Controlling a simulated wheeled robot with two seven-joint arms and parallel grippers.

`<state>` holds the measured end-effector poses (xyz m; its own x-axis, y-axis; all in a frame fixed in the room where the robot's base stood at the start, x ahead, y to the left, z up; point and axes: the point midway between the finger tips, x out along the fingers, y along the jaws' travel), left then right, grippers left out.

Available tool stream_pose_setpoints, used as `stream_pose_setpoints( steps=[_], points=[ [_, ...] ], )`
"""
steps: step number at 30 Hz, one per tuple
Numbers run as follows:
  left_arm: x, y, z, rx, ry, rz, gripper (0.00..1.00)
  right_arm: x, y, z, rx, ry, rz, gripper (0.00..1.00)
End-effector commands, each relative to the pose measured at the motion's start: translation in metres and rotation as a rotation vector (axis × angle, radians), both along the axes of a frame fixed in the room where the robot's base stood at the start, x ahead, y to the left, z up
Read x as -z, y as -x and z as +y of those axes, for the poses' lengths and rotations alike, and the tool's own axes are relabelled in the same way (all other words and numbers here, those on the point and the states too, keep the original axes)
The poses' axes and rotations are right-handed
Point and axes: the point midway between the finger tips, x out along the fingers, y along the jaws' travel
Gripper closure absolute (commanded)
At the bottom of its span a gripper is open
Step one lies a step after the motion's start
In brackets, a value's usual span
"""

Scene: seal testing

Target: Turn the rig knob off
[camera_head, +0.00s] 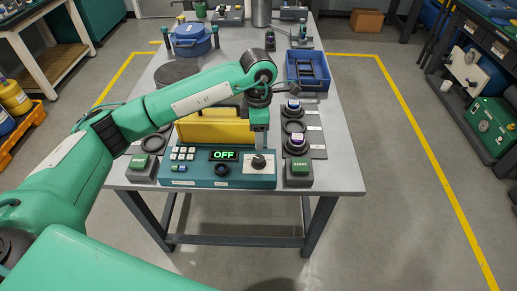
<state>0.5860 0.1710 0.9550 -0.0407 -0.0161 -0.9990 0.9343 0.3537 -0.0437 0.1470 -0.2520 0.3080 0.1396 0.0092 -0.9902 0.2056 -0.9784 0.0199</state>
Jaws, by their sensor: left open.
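The teal test rig (205,182) stands at the front of the grey table, with a yellow part (215,127) behind its panel. Its display (223,155) reads OFF in green. A black knob (258,162) sits on a white plate at the panel's right side. My left gripper (260,146) is open and points down just above the knob. I cannot tell whether its fingers touch the knob, and they are small in this view. My left arm reaches across the rig from the left and hides part of the table behind. My right gripper is not in view.
Start-button boxes (299,171) (140,166) flank the rig. Dark round fixtures (293,126) stand right of it. A blue tray (308,72) and a blue lidded pot (191,39) are farther back. The floor right of the table is clear.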

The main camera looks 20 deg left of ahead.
Motion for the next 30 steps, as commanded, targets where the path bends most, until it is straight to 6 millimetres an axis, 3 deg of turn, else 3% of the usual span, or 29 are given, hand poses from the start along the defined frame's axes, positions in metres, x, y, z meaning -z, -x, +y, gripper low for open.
stream_pose_setpoints(
  steps=[6,11,26,30],
  points=[
    [-0.036,-0.002,0.000,-0.001,0.000,-0.002,0.45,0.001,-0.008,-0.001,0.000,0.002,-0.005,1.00],
    [-0.047,-0.002,0.001,0.000,0.000,0.000,0.45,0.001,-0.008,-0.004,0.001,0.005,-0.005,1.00],
    [-0.047,-0.001,-0.001,0.002,0.007,0.003,0.45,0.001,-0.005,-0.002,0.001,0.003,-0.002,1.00],
    [-0.035,0.010,-0.030,0.026,0.127,0.021,0.45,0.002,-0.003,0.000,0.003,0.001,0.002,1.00]
  ],
)
